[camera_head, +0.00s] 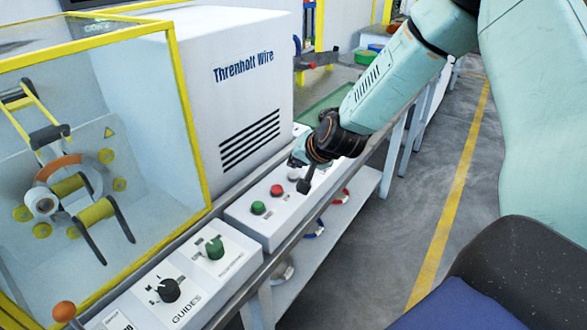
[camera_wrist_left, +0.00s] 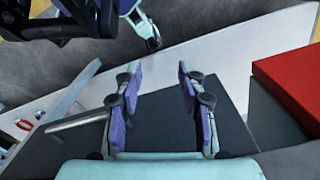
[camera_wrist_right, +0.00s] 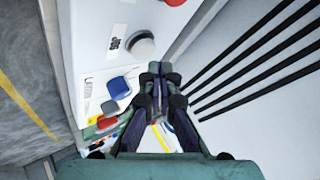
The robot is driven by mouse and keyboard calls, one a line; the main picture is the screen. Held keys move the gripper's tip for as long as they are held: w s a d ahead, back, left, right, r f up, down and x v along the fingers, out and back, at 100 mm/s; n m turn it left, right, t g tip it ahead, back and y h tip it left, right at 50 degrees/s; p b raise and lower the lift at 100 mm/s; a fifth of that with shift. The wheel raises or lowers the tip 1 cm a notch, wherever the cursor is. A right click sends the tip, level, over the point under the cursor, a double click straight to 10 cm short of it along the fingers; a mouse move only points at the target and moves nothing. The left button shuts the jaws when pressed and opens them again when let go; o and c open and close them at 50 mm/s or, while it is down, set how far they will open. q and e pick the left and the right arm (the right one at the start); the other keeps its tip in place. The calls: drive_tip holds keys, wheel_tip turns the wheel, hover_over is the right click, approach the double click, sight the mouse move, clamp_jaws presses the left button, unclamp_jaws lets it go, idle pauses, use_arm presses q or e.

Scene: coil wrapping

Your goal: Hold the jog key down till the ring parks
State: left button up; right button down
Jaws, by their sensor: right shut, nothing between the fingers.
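The jog key is a round grey button (camera_wrist_right: 140,45) beside a JOG label in the right wrist view. In the head view a pale button (camera_head: 294,174) shows on the control panel (camera_head: 245,217). My right gripper (camera_head: 303,186) is shut and empty, its tips close to this button; it also shows in the right wrist view (camera_wrist_right: 160,70). I cannot tell whether the tips touch the key. The ring (camera_head: 57,166), grey with an orange section, sits behind the clear yellow-framed guard. My left gripper (camera_wrist_left: 158,80) is open and empty in the left wrist view.
Green (camera_head: 258,208) and red (camera_head: 277,190) buttons sit on the same panel. Black (camera_head: 168,290) and green (camera_head: 214,249) knobs are on the nearer panel. The white machine cabinet (camera_head: 240,70) rises behind. A blue key (camera_wrist_right: 117,88) lies near my right gripper.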

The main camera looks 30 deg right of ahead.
sight(295, 174)
idle(0.3)
wheel_tip(295, 174, up, 5)
drive_tip(key=p, duration=0.5)
drive_tip(key=shift+r, duration=0.1)
idle(0.4)
